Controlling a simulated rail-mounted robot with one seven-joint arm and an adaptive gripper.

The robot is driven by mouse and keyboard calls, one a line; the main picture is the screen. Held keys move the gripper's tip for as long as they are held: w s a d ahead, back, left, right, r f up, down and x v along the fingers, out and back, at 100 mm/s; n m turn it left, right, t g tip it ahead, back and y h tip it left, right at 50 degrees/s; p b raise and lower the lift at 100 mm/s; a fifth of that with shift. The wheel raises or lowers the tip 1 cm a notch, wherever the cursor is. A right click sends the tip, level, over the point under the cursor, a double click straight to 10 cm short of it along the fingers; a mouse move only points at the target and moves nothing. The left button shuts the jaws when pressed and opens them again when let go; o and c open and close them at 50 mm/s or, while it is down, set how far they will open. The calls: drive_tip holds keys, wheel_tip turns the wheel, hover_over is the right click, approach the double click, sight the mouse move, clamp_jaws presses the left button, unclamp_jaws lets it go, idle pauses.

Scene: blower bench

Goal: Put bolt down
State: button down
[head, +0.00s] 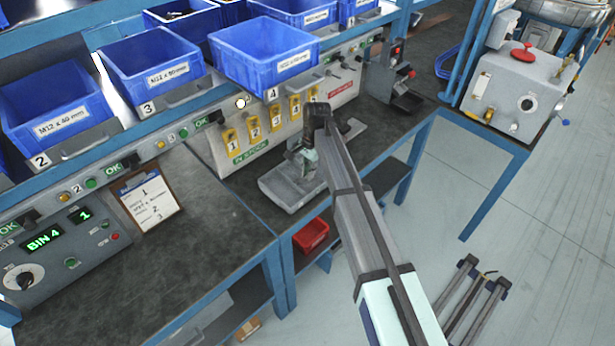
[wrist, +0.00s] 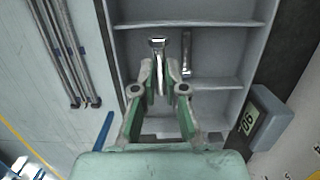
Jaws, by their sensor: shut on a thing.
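My gripper (head: 306,166) is over the grey tray (head: 279,187) on the bench in the head view. In the wrist view, my gripper (wrist: 161,72) has its two green-sided fingers close together on a metal bolt (wrist: 158,48). The bolt's head points toward the top of the picture. The grey tray (wrist: 205,25) below is split by raised dividers. A second, slim metal bolt (wrist: 187,50) lies in the tray, right of the held one. I cannot tell whether the held bolt touches the tray. The fingers and palm hide part of the tray.
A display box (wrist: 264,118) stands at the tray's right in the wrist view. Blue bins (head: 262,57) line the shelf behind. A panel with yellow numbered tags (head: 253,128) stands behind the tray. A clipboard (head: 147,200) lies on the left bench.

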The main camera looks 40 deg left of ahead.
sight(308, 184)
wheel_tip(308, 184, down, 3)
drive_tip(key=shift+f+p, duration=0.1)
drive_tip(key=shift+p, duration=0.5)
drive_tip(key=shift+a+f+p, duration=0.1)
drive_tip(key=shift+a+p, duration=0.05)
drive_tip(key=shift+p, duration=0.2)
drive_tip(key=shift+f, duration=0.2)
drive_tip(key=c, duration=1.5)
unclamp_jaws()
drive_tip(key=shift+f, duration=0.15)
drive_tip(key=shift+w+r+b, duration=0.2)
drive_tip(key=shift+r+b, duration=0.2)
drive_tip(key=shift+r, duration=0.9)
drive_tip(key=shift+w+r+b, duration=0.2)
drive_tip(key=shift+r+b, duration=0.2)
drive_tip(key=shift+r, duration=0.9)
drive_tip(key=shift+w+r+b, duration=0.2)
drive_tip(key=shift+r+b, duration=0.2)
drive_tip(key=shift+r, duration=0.9)
